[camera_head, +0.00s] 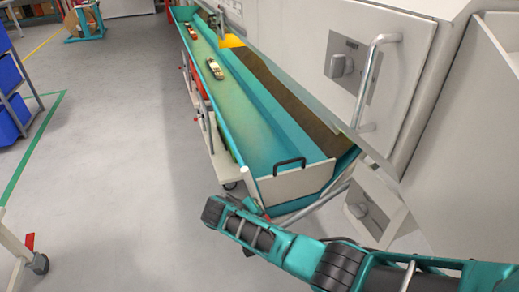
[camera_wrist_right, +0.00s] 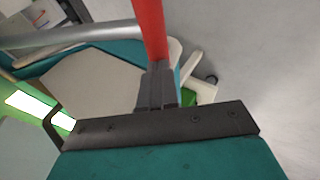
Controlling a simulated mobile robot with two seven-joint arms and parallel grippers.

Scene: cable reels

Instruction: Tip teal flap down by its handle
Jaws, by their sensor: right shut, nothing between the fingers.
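A long teal trough (camera_head: 265,120) runs away from me. Its near end is a pale panel (camera_head: 292,184) with a black handle (camera_head: 289,163); in the right wrist view the panel (camera_wrist_right: 95,85) and handle (camera_wrist_right: 52,128) lie to the left of the fingers. Which part is the teal flap, I cannot tell for sure. My right gripper (camera_wrist_right: 157,85) is shut and empty. A red bar (camera_wrist_right: 149,30) runs up from its fingertips in that view; whether they touch is unclear. In the head view my right arm reaches below the panel and its fingers are hard to make out. My left gripper is not in view.
A pale machine cabinet with a metal grab bar (camera_head: 370,85) and knob (camera_head: 342,66) stands right of the trough. Small model ships (camera_head: 215,68) sit in the trough. Blue bins (camera_head: 10,100) are at the left.

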